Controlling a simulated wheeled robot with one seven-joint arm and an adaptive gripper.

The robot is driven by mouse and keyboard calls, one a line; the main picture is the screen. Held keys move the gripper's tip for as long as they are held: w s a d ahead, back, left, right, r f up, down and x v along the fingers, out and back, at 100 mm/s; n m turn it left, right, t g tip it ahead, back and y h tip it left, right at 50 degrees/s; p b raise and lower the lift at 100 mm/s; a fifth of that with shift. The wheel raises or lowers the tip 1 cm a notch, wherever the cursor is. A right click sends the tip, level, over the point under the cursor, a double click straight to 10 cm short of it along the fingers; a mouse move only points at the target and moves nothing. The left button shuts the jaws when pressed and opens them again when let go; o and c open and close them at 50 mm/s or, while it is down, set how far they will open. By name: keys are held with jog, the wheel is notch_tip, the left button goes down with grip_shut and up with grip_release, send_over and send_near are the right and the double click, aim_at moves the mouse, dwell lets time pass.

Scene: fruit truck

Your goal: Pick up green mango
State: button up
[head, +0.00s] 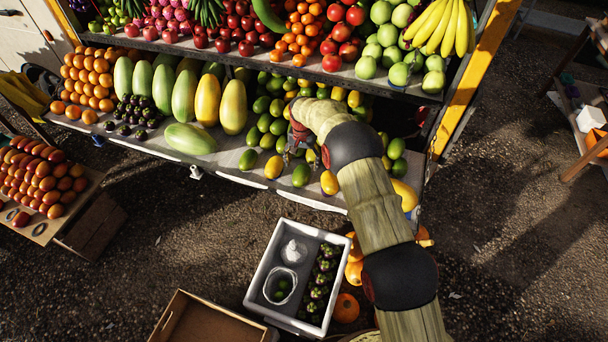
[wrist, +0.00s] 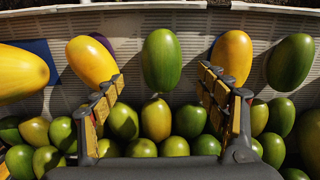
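A green mango (wrist: 161,60) lies in the front row on the shelf, between two yellow mangoes, in the wrist view. It also shows in the head view (head: 301,175) near the shelf's front edge. My gripper (wrist: 162,82) is open, its two fingers apart with nothing held between them. The green mango shows in the gap between and beyond the fingertips, not visibly touched. In the head view my gripper (head: 298,143) is above the mangoes, partly hidden by my arm.
Yellow mangoes (wrist: 92,60) (wrist: 232,57) lie close on both sides of the green one. Several more green mangoes (wrist: 157,119) are heaped beside the row. The upper fruit shelf (head: 240,58) overhangs behind. A white crate (head: 254,281) stands on the ground below.

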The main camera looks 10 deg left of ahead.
aim_at(302, 170)
jog(key=shift+s+d+f, duration=0.1)
jog(key=shift+s+f, duration=0.05)
jog(key=shift+f, duration=0.5)
jog(key=f, duration=0.2)
jog(key=f+b, duration=0.1)
jog(key=f, duration=0.4)
jog(key=shift+w+a+b, duration=0.2)
jog(key=shift+a+b, duration=0.05)
jog(key=shift+b, duration=0.05)
jog(key=shift+c, duration=0.9)
jog(key=c, duration=0.7)
jog(key=shift+c, duration=0.3)
